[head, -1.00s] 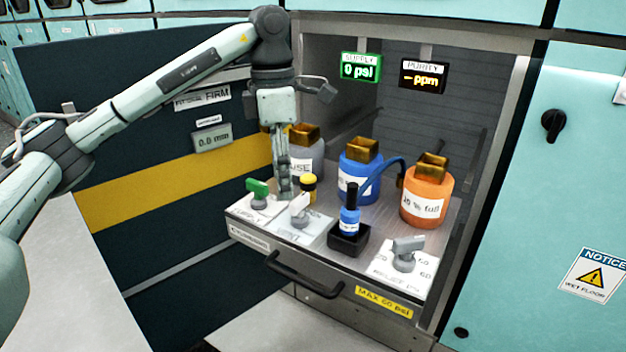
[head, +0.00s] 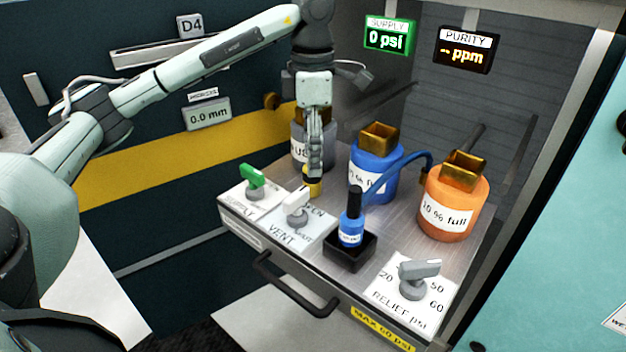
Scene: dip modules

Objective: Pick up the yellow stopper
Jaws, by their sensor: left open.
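The small yellow stopper (head: 311,188) stands on the metal shelf, behind the vent knob and to the left of the blue container. My left gripper (head: 313,170) points straight down directly over it, with the fingertips at or near its top. The jaws are open. The fingers cover the upper part of the stopper, so I cannot tell whether they touch it. My right gripper does not show.
A grey container (head: 326,150), a blue container (head: 374,180) with a hose and an orange container (head: 454,208) stand close by. A blue bottle (head: 351,225) sits in a black holder. Supply (head: 251,175), vent (head: 297,203) and relief (head: 419,270) knobs line the front.

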